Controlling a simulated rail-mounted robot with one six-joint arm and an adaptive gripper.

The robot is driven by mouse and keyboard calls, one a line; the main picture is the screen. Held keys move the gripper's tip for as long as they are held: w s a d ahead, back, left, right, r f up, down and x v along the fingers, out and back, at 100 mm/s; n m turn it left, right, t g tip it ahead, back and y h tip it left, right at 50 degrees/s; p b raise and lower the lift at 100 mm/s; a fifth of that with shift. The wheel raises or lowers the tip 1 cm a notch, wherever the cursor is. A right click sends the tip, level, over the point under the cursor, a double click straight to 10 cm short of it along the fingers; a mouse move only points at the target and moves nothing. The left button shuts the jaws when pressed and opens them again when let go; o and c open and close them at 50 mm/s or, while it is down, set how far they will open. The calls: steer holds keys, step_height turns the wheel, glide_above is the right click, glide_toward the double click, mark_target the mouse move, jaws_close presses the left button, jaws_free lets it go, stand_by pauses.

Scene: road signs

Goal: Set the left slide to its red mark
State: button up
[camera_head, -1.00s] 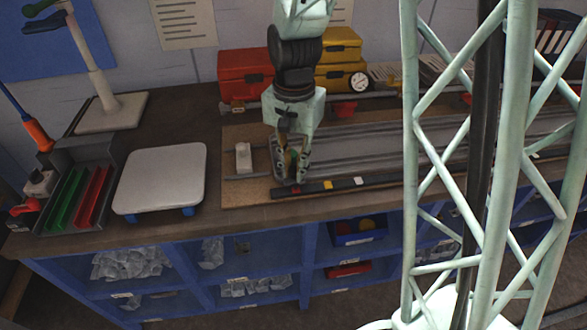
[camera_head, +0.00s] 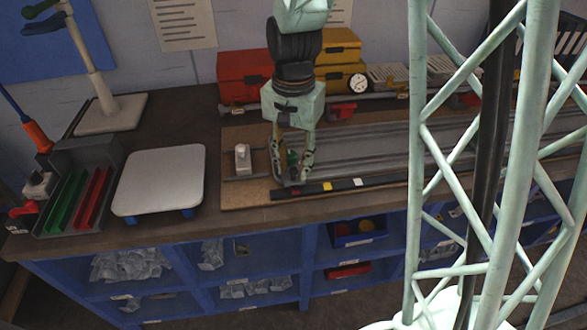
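My gripper (camera_head: 293,168) points down over the left part of the slide rails (camera_head: 375,140) on the brown board. Its fingers are apart at either side of a small green part (camera_head: 292,158), probably the left slide's handle. I cannot tell whether they touch it. A dark strip (camera_head: 395,181) along the front of the rails carries a yellow mark (camera_head: 326,187) and a white mark (camera_head: 358,182). The slide's body is mostly hidden by my gripper.
A white block (camera_head: 242,160) stands at the rails' left end. A white-topped platform (camera_head: 160,178) and a bin with green and red dividers (camera_head: 72,195) are further left. Red (camera_head: 245,78) and yellow (camera_head: 338,47) boxes stand behind. My lattice column hides the right part.

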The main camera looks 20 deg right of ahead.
step_height(320, 180, up, 10)
steer(key=shift+r, duration=0.2)
stand_by(0.5)
steer(key=shift+r, duration=0.1)
stand_by(0.5)
steer(key=s+r+n+t, duration=0.2)
steer(key=s+r+n, duration=0.2)
steer(key=s, duration=0.9)
steer(key=s+r+n+t, duration=0.2)
steer(key=s+r+n, duration=0.2)
steer(key=s+r, duration=0.6)
steer(key=shift+s+a+r+n, duration=0.3)
steer(key=shift+s+r+n, duration=0.1)
steer(key=shift+s, duration=1.75)
stand_by(0.7)
